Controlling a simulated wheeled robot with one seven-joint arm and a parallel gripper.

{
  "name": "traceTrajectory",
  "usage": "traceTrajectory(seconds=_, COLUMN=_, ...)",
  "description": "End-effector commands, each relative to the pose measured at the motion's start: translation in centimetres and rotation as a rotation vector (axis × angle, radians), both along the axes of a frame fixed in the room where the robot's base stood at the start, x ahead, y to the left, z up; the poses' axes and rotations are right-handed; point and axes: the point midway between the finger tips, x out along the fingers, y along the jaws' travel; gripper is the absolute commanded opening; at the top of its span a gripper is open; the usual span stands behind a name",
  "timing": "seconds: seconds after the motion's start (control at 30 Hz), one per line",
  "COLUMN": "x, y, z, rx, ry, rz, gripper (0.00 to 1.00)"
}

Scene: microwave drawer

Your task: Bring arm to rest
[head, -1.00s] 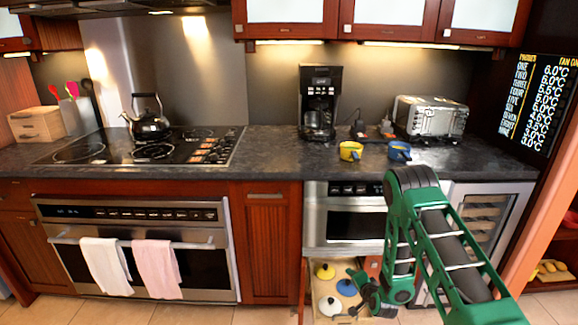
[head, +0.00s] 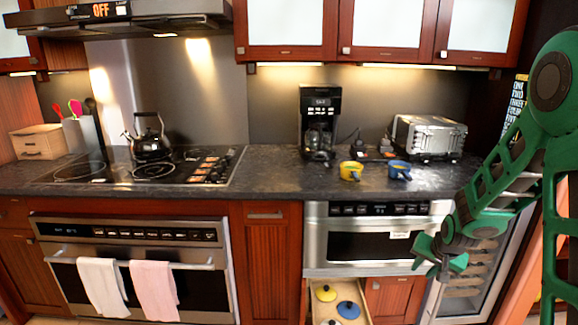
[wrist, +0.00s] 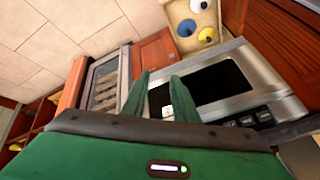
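My green arm is folded up at the right of the head view, in front of the wine cooler (head: 465,275). My gripper (head: 425,257) points left, in front of the right part of the microwave (head: 352,247). In the wrist view, its two green fingers (wrist: 160,76) stand apart with a gap and nothing between them. The microwave (wrist: 240,75) lies beyond and beside the fingers there. The open drawer (head: 368,306) under the microwave holds a yellow and a blue lid; the wrist view of the drawer (wrist: 209,37) also shows a white round thing. My gripper is apart from the drawer.
A yellow mug (head: 350,171), a blue mug (head: 399,170), a coffee maker (head: 319,125) and a toaster (head: 428,138) stand on the counter (head: 270,185). A kettle (head: 150,142) sits on the stove. The open drawer sticks out low in front.

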Motion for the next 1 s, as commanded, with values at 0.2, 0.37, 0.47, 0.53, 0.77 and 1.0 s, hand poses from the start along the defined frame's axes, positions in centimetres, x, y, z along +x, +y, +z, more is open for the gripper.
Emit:
traceTrajectory(seconds=0.2, x=-7.5, y=-2.4, z=5.2, rx=-0.042, ry=0.119, rz=0.006, gripper=0.26)
traceTrajectory(seconds=0.37, x=-13.7, y=-3.4, z=8.0, rx=-0.05, ry=0.214, rz=0.011, gripper=0.26)
traceTrajectory(seconds=0.47, x=-17.8, y=-3.6, z=9.6, rx=-0.046, ry=0.271, rz=0.015, gripper=0.26)
traceTrajectory(seconds=0.53, x=-20.6, y=-3.6, z=10.6, rx=-0.038, ry=0.308, rz=0.017, gripper=0.26)
traceTrajectory(seconds=0.77, x=-29.9, y=-2.7, z=13.1, rx=0.01, ry=0.425, rz=0.03, gripper=0.26)
traceTrajectory(seconds=1.0, x=-36.1, y=-1.2, z=14.1, rx=0.062, ry=0.5, rz=0.048, gripper=0.26)
